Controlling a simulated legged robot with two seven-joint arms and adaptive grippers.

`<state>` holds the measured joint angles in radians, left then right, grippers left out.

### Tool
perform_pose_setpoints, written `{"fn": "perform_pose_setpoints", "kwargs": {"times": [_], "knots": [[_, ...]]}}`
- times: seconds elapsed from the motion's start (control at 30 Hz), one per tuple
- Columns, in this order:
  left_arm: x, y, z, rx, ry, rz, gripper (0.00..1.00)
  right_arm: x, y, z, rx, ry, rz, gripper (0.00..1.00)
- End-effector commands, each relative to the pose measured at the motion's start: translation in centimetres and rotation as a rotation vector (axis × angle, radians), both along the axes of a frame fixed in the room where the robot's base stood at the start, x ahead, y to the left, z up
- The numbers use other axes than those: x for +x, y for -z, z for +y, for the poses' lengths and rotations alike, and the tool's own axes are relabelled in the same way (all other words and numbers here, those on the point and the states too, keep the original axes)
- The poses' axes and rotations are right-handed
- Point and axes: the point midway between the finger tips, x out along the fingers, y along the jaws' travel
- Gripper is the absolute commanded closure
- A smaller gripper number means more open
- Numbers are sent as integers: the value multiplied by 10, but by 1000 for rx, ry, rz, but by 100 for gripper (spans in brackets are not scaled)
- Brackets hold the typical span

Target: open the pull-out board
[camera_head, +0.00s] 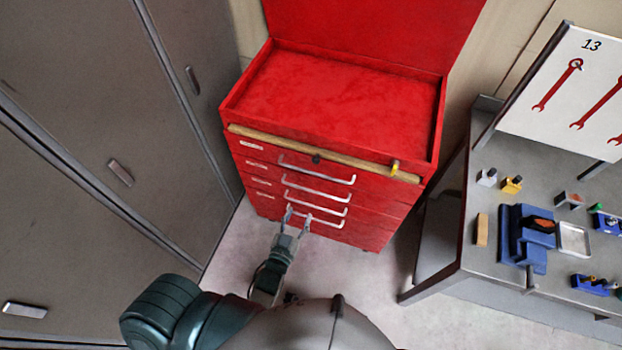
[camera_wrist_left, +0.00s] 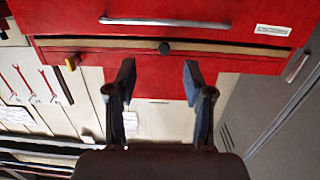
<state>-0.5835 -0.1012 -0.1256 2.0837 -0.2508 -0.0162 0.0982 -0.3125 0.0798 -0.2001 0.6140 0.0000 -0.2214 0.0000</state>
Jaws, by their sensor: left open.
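The pull-out board (camera_head: 350,160) shows as a light wooden strip along the top front of the red tool chest (camera_head: 340,185). It looks flush with the front. A small black knob (camera_head: 316,159) sits near the middle of the board's edge. In the left wrist view the board (camera_wrist_left: 110,42) and the knob (camera_wrist_left: 165,48) appear upside down, with the knob beyond the space between my fingertips. My left gripper (camera_head: 298,214) is open and empty, in front of the lower drawer handles in the head view; it also shows in the left wrist view (camera_wrist_left: 159,72). My right gripper is not visible.
Several drawers with metal handles (camera_head: 315,194) lie below the board. A yellow piece (camera_head: 395,168) is at the board's right end. Grey cabinets (camera_head: 110,120) stand at left. A grey workbench (camera_head: 470,265) with small parts stands at right. The floor before the chest is clear.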

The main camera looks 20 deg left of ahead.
Motion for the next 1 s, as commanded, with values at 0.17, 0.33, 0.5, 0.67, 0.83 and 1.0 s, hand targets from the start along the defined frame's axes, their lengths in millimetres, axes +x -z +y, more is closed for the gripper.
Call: {"fn": "perform_pose_setpoints", "kwargs": {"times": [0.17, 0.33, 0.5, 0.67, 0.83, 1.0], "knots": [[2, -42, 8, -3, -24, -88, 48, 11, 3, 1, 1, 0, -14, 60], [23, -45, 8, -2, -24, -93, 48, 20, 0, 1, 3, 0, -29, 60], [62, -46, 6, -1, -23, -94, 48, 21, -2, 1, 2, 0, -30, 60], [101, -45, 5, -2, -23, -93, 48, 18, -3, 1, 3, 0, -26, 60], [138, -44, 4, -2, -24, -90, 48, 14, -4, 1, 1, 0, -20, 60], [162, -44, 3, -3, -23, -89, 48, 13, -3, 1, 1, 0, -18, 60]]}}
